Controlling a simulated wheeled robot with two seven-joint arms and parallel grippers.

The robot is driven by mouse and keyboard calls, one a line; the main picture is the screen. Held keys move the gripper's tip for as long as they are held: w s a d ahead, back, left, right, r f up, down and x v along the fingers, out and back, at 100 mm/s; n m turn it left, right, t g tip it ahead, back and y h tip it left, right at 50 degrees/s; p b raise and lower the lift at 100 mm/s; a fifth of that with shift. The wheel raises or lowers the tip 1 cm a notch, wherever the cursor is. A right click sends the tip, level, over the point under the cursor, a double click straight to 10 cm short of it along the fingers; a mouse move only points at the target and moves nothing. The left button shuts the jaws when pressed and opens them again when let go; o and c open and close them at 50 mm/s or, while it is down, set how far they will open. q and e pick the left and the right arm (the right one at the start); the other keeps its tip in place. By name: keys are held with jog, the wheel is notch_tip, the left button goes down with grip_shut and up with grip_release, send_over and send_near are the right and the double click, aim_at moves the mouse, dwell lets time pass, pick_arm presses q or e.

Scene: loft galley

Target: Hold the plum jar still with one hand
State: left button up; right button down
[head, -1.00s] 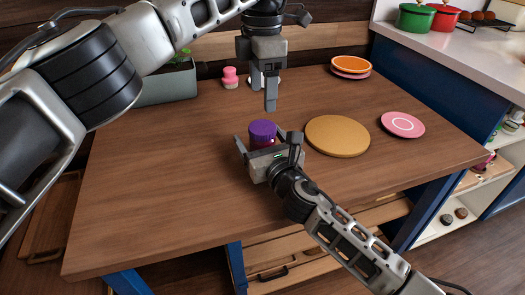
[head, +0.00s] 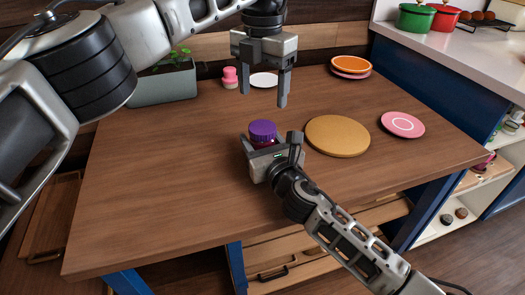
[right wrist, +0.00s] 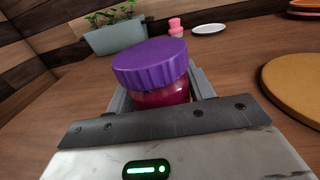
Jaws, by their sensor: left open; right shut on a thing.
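The plum jar (head: 263,132) stands upright on the wooden table, with a ridged purple lid and dark red contents. It also shows in the right wrist view (right wrist: 152,70), where the lid and upper body are visible and the lower part is hidden by my gripper. My right gripper (head: 262,146) is shut on the jar's body, a finger on each side below the lid. My left gripper (head: 265,88) is open and empty, fingers pointing down, above and behind the jar in the head view.
A round wooden board (head: 338,136) lies right of the jar, and a pink plate (head: 402,125) beyond it. Orange and pink plates (head: 351,66), a white plate (head: 263,80), a pink item (head: 230,77) and a planter (head: 163,87) stand at the back. The table's left side is clear.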

aim_at(263, 127)
pick_arm(q)
jog(key=shift+n, duration=0.9)
jog(key=shift+f, duration=4.05)
jog(key=c, duration=1)
jog(key=shift+m, duration=0.8)
jog(key=o, duration=1.2)
jog(key=shift+c, duration=0.2)
